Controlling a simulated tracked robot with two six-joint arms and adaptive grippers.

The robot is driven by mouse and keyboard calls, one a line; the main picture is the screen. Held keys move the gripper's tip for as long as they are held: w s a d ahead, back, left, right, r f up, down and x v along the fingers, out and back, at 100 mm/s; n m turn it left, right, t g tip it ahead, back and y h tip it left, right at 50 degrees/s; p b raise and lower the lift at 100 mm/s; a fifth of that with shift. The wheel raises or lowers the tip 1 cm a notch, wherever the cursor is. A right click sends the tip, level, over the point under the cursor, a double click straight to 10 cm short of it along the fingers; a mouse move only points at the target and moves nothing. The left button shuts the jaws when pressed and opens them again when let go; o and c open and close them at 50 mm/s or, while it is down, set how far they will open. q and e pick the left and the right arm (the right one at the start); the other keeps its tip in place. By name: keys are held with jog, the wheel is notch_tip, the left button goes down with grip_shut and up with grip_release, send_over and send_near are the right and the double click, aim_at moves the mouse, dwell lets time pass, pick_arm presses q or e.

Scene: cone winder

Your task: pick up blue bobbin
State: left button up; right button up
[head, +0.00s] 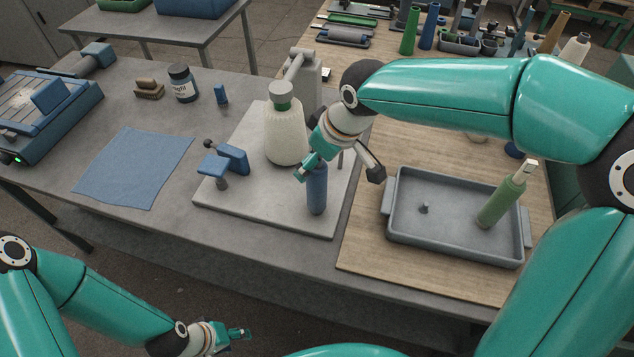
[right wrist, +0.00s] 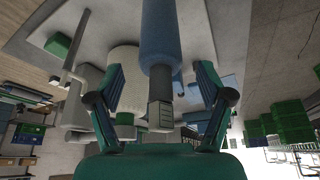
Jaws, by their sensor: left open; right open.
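The blue bobbin (head: 316,190) stands upright near the front edge of the pale slab (head: 270,215), in front of the white yarn cone (head: 285,140). My right gripper (head: 340,172) is open over it, one teal finger overlapping the bobbin's top in the head view. In the right wrist view the bobbin (right wrist: 162,35) shows between the two spread fingers of this gripper (right wrist: 160,85), with a gap on each side. Its grey tip points toward the palm. My left gripper (head: 236,336) is open and empty at the bottom, below the table's front edge.
A grey tray (head: 455,245) with a green bobbin (head: 502,200) leaning in it is on the right. A blue clamp-like fixture (head: 225,162) stands left of the cone. A blue cloth (head: 133,167), a dark jar (head: 182,83) and a blue machine (head: 45,110) lie further left.

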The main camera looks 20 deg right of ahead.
jog(key=shift+f, duration=0.3)
jog(key=shift+a, duration=0.1)
jog(key=c, duration=1.1)
jog(key=shift+r, duration=0.1)
